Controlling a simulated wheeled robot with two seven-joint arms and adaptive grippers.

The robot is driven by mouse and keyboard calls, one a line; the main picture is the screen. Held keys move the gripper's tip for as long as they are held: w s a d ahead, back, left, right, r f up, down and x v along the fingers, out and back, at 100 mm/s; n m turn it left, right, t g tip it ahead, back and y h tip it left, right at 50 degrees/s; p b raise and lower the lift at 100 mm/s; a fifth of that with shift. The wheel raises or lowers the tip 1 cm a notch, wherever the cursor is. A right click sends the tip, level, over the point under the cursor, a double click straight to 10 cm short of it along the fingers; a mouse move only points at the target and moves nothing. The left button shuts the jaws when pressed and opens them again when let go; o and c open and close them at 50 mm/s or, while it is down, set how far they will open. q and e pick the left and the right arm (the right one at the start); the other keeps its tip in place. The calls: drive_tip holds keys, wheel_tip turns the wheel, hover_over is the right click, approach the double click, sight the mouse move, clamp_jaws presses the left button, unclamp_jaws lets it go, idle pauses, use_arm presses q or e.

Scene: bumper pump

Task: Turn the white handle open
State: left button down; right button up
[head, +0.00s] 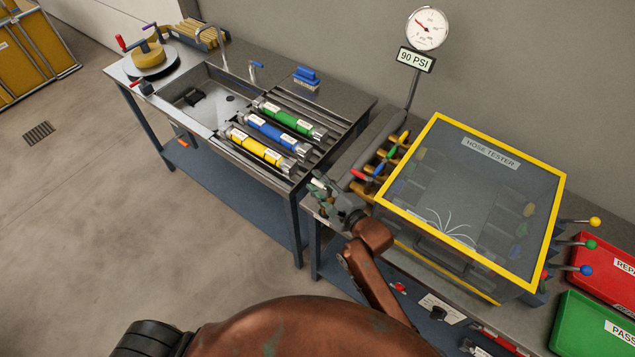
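My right gripper (322,190) is at the left end of a row of small valves on the bench, beside the hose tester. A small white piece (317,184), which looks like the white handle, shows right at its fingertips. The fingers cover most of it, so I cannot tell whether they grip it or only touch it, or how the handle is turned. My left gripper is not in view.
The hose tester (553,205), a clear box with a yellow frame, stands close right of my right arm. A gauge (427,28) stands behind it with a 90 PSI sign. Green, blue and yellow cylinders lie at the sink (185,85). Red and green bins (575,320) are far right.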

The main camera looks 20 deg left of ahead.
drive_tip(key=shift+w+a, duration=0.15)
drive_tip(key=shift+a, duration=0.05)
clamp_jaws()
idle(0.3)
idle(0.3)
